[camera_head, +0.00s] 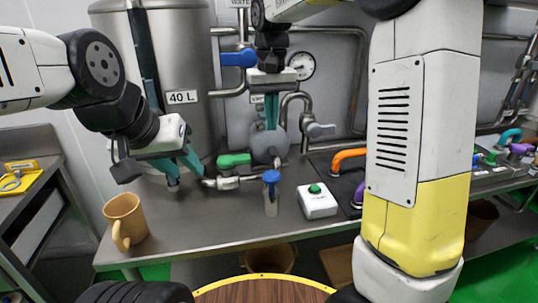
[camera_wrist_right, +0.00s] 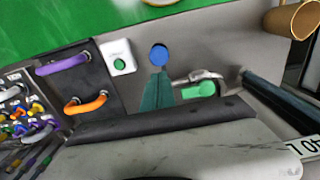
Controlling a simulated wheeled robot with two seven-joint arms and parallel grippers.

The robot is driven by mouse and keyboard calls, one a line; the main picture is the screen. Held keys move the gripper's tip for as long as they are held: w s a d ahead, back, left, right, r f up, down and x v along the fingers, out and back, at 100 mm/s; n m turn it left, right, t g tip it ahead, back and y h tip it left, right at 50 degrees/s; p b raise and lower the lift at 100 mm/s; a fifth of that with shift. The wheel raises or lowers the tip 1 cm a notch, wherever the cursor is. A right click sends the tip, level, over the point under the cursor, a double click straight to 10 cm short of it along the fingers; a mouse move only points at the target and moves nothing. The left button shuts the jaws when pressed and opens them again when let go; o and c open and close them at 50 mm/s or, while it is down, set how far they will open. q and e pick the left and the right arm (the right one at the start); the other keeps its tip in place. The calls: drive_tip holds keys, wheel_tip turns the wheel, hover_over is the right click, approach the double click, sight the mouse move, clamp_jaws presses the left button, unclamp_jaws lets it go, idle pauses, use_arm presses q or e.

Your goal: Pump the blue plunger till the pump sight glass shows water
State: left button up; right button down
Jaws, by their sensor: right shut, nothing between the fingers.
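The blue plunger (camera_head: 271,177) tops a small upright pump body (camera_head: 271,205) on the steel counter. From above, the plunger shows as a blue disc (camera_wrist_right: 159,55) in the right wrist view. The pump body looks pale grey; I cannot tell a sight glass or water in it. My right gripper (camera_head: 271,128) points down above and behind the plunger, apart from it. Its teal fingers (camera_wrist_right: 158,74) are shut and empty. My left gripper (camera_head: 188,180) is open and empty over the counter, left of the pump.
A tan mug (camera_head: 125,222) is at the counter's left end. The 40 L tank (camera_head: 185,60) stands behind. An orange handle (camera_head: 349,156) is further right.

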sight(271, 175)
wheel_tip(271, 175, down, 14)
drive_tip(key=shift+f, duration=0.1)
idle(0.5)
drive_tip(key=shift+s+f, duration=0.1)
drive_tip(key=shift+f, duration=1.8)
wheel_tip(271, 175, up, 14)
drive_tip(key=shift+r, duration=0.25)
